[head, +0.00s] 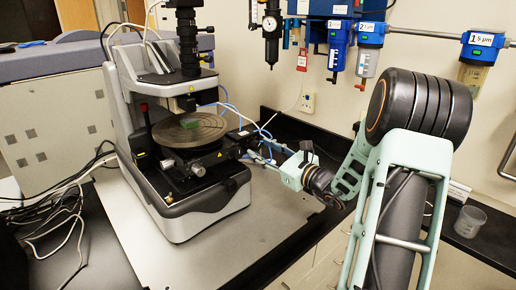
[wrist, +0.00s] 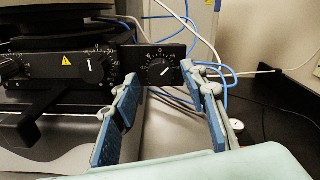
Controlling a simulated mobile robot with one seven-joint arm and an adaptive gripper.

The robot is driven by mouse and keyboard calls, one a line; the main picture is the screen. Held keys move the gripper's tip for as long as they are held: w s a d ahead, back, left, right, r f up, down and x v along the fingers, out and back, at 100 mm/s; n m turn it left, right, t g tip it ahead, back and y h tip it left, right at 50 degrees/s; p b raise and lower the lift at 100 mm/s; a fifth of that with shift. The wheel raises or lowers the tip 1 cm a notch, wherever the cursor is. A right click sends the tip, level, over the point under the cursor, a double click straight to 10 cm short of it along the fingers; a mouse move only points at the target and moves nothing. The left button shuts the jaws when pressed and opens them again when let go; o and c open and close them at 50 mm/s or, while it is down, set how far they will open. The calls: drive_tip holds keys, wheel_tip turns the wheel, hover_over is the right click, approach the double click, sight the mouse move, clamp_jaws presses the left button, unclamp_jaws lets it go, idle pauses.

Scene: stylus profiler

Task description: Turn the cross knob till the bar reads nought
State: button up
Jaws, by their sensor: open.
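The profiler's round stage (head: 188,131) sits on its base, with a black knob panel (wrist: 115,68) across its front in the wrist view. A black knob with a white pointer line and a numbered dial (wrist: 160,69) is at the panel's right end, seen between my fingers. Another dial knob (wrist: 92,69) is left of it, and a third is cut by the left edge. I cannot tell which is the cross knob, nor make out a bar reading. My gripper (wrist: 160,82) is open and empty, its fingers either side of the right knob in the picture; contact is unclear. In the head view my gripper (head: 264,152) is right of the stage.
A yellow warning label (wrist: 67,60) is on the panel. Blue tubes (wrist: 228,80) and pale cables run behind and right of the right knob. The grey bench plate (head: 215,245) is clear in front. A clear beaker (head: 469,221) stands far right.

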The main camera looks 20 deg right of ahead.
drive_tip(key=v, duration=0.6)
drive_tip(key=shift+s, duration=0.35)
drive_tip(key=shift+d, duration=0.15)
